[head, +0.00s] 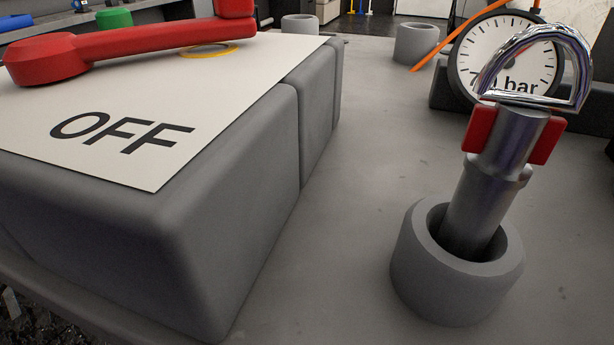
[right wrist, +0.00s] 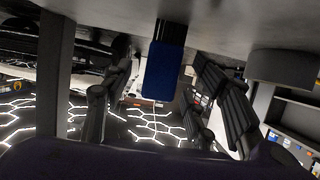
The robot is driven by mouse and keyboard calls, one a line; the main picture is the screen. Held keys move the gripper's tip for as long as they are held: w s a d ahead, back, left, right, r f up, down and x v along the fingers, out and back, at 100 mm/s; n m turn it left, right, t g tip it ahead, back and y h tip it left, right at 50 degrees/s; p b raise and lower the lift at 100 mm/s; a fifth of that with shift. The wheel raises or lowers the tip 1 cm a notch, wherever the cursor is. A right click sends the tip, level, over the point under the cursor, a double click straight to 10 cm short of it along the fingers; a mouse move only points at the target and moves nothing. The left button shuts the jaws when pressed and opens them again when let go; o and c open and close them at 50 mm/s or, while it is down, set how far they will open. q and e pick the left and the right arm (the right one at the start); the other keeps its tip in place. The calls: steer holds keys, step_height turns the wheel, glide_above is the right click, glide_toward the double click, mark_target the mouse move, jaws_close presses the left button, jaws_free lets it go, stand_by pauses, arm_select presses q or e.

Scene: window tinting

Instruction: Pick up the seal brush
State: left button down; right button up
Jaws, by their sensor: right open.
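In the right wrist view, which appears upside down, my right gripper (right wrist: 162,64) is open, with one dark finger on each side of a blue block-shaped thing (right wrist: 163,78). The blue thing joins a dark part at the grey surface and stands between the fingers, with a gap visible on both sides. It may be the seal brush, but I cannot tell for sure. The head view shows no clear seal brush and neither gripper.
In the head view, a metal tool (head: 487,180) with red tabs and a chrome loop leans in a grey cup (head: 420,280). A pressure gauge (head: 505,50) stands behind it. A red lever (head: 140,43) lies over a grey block (head: 230,220) marked OFF. Bare surface lies between block and cup.

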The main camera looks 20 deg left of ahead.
steer(key=b+x, duration=0.1)
steer(key=x, duration=0.2)
steer(key=shift+s+a+f, duration=0.1)
steer(key=shift+f, duration=0.1)
arm_select(q)
steer(key=shift+x, duration=0.85)
arm_select(e)
steer(key=shift+r, duration=0.1)
arm_select(q)
steer(key=shift+w+d, duration=0.1)
steer(key=shift+w, duration=0.05)
arm_select(e)
steer(key=c, duration=1.3)
steer(key=shift+o, duration=0.2)
